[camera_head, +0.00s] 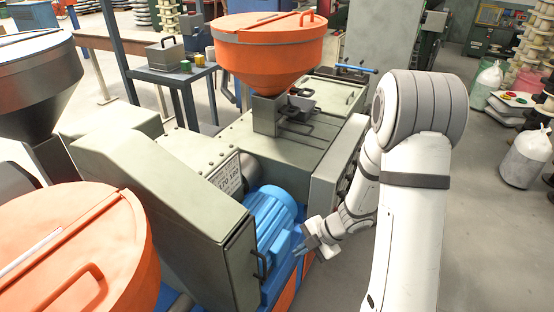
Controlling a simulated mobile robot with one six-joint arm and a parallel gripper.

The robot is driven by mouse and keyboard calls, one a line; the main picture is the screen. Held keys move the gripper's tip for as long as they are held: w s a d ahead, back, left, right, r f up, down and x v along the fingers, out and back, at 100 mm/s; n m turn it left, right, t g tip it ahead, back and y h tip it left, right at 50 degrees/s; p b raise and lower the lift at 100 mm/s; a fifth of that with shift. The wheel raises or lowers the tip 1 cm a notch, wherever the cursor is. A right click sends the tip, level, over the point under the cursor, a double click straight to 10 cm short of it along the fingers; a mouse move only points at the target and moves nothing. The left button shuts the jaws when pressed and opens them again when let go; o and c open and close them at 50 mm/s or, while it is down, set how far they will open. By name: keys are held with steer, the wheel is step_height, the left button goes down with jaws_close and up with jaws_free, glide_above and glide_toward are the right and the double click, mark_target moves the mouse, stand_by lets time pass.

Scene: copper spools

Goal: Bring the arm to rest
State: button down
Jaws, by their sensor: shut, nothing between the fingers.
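My white arm reaches in from the right side of the head view, bends at a large grey joint at upper right, and comes down towards the middle. My gripper (300,250) is at the lower middle, pointing left, beside the blue motor (272,212) of the green-grey machine. The gripper is small in the picture and appears shut, with nothing seen in it. Whether the fingertips touch the motor or stand just in front of it, I cannot tell.
An orange hopper (268,50) stands on the machine, with another orange hopper (75,255) at lower left. A small table (165,75) holds a box. White sacks (526,158) stand at right. Grey floor (490,240) is open at lower right.

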steer(key=w+d+r+m+t+h+b, duration=0.1)
steer(key=w+d+r+m+t+h, duration=0.3)
steer(key=r, duration=0.3)
steer(key=w+d+r+m+t+h+b, duration=0.1)
steer(key=w+d+r+m+t+h, duration=0.15)
steer(key=d+r+m, duration=0.35)
steer(key=s+d+r+m+g+h, duration=0.1)
steer(key=s+d+r+m+h, duration=0.1)
steer(key=s+r+m+h, duration=0.35)
steer(key=s+a+r+m+g+y+b, duration=0.1)
steer(key=s+a+m+y, duration=0.1)
steer(key=s+m, duration=0.3)
steer(key=s+a+r+m+g+y, duration=0.2)
steer(key=s+a+m+y, duration=0.1)
steer(key=s, duration=0.8)
steer(key=shift+s+a+m+b, duration=0.35)
steer(key=shift+s+a+m, duration=0.05)
steer(key=shift+a+m, duration=0.5)
steer(key=shift+g, duration=0.25)
